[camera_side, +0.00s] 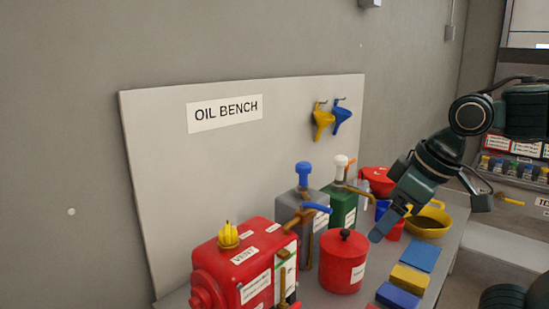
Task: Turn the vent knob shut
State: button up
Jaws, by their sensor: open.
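The vent knob (228,236) is yellow and stands on top of a red pump unit (247,268) at the lower left of the side view. A white label reading VENT lies on the red top beside it. I cannot tell from this view how far the knob is turned. My gripper (429,219) is at the right, well apart from the knob, above the far right part of the bench. Its fingers are spread wide and it holds nothing.
Between my gripper and the knob stand a red lidded pot (342,262), a grey pump (301,215) with a blue top and a green pump (341,205) with a white top. A yellow bowl (436,212) and coloured blocks (409,279) sit at the right.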

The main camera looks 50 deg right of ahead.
jog(key=w+a+r+n+g, duration=0.2)
jog(key=w+r, duration=0.3)
jog(key=w, duration=0.3)
jog(key=n+g, duration=0.3)
jog(key=n, duration=0.4)
send_over(227, 227)
jog(key=shift+f, duration=0.2)
jog(key=shift+f, duration=0.2)
jog(key=shift+f, duration=6.7)
jog(key=c, duration=1)
